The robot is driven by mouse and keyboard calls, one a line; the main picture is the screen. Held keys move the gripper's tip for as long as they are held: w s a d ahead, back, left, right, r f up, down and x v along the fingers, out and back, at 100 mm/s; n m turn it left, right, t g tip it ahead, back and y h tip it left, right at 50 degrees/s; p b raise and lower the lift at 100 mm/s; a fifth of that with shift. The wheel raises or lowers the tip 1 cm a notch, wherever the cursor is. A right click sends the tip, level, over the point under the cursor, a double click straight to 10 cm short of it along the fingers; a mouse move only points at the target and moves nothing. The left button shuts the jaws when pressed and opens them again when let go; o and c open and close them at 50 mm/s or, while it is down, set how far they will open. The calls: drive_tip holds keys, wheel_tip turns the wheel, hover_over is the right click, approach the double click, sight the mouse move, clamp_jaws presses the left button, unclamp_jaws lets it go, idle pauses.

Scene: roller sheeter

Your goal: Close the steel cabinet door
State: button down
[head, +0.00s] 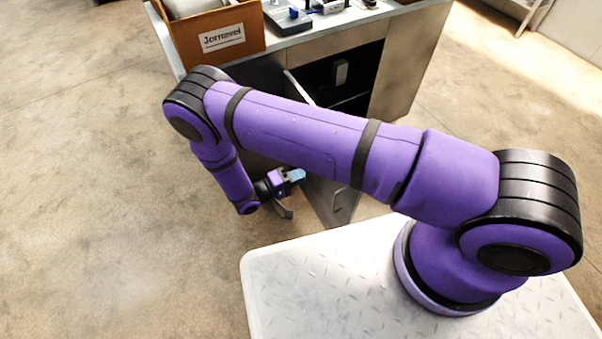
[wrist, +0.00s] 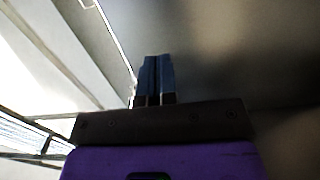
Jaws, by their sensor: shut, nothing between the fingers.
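The steel cabinet (head: 405,65) stands at the top of the head view with its dark inside showing. Its grey door (head: 326,196) is swung open toward me, and my arm hides the middle of it. A bar handle (head: 341,204) shows near the door's near end. My gripper (head: 298,175), with blue fingertips, is low at the left side of the door, close to it. In the wrist view the fingers (wrist: 153,80) are together and empty, in front of a dark grey surface. I cannot tell whether they touch the door.
A brown labelled box (head: 215,38) and small devices (head: 300,14) stand on the cabinet top. My arm spans the space between my base and the cabinet.

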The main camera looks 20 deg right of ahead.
drive_tip(key=x, duration=1.1)
drive_tip(key=shift+d, duration=0.2)
drive_tip(key=shift+d, duration=0.1)
